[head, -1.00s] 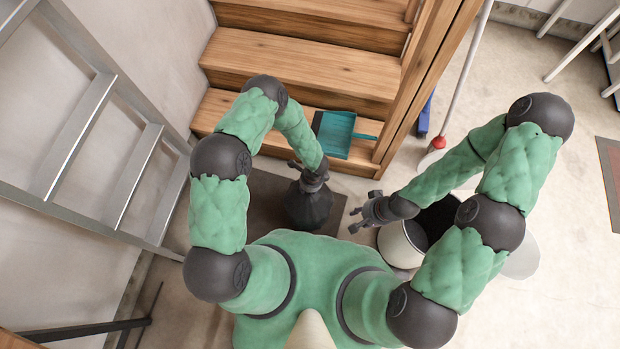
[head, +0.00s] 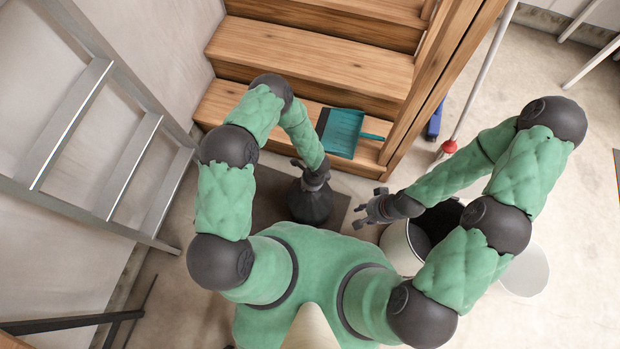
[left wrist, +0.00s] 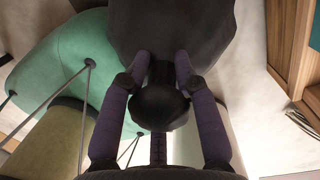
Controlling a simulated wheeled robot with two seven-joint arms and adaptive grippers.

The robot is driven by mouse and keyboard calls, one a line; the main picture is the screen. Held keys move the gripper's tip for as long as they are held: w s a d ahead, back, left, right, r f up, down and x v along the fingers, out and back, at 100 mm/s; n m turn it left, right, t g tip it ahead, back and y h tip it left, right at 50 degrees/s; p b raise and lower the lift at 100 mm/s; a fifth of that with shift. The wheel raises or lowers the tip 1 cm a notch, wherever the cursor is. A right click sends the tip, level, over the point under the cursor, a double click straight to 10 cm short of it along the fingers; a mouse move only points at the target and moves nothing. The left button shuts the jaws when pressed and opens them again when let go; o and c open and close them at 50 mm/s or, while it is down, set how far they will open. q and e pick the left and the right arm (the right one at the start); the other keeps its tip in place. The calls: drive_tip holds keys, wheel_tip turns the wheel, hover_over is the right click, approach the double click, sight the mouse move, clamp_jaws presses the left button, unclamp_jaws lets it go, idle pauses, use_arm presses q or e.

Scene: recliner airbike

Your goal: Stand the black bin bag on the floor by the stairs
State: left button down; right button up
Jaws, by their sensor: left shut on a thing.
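The black bin bag (head: 310,204) hangs from my left gripper (head: 311,176), at the foot of the wooden stairs (head: 300,100). In the left wrist view, the two fingers of my left gripper (left wrist: 164,62) are closed around the neck of the bag (left wrist: 172,28), with its bunched top between them. The bag is upright over a dark mat; I cannot tell whether its base touches it. My right gripper (head: 366,211) is empty with its fingers apart, just left of the white bin.
The white bin (head: 400,246) with a dark inside stands right of the bag, a round white lid (head: 526,270) beside it. A teal dustpan (head: 341,132) lies on the lowest step. A metal ladder (head: 125,165) leans at left. The dark mat (head: 268,200) lies before the stairs.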

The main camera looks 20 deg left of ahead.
use_arm(q)
drive_tip(key=c, duration=0.9)
unclamp_jaws()
drive_tip(key=shift+c, duration=0.2)
drive_tip(key=r+p, duration=0.1)
drive_tip(key=r, duration=0.3)
drive_tip(key=d+r+p, duration=0.1)
drive_tip(key=r+p, duration=0.1)
drive_tip(key=r, duration=0.2)
drive_tip(key=r+p, duration=0.1)
drive_tip(key=r, duration=0.3)
drive_tip(key=shift+w+d+p, duration=0.1)
drive_tip(key=shift+d+p, duration=0.15)
drive_tip(key=shift+p, duration=0.15)
drive_tip(key=s+d+r+n+g+h, duration=0.2)
drive_tip(key=s+d+r+n+h, duration=0.3)
drive_tip(key=s+n, duration=0.4)
drive_tip(key=s+a+r+n+t, duration=0.1)
drive_tip(key=a+r+n, duration=0.4)
drive_tip(key=n, duration=0.6)
drive_tip(key=shift+r+t, duration=0.5)
drive_tip(key=shift+t, duration=0.4)
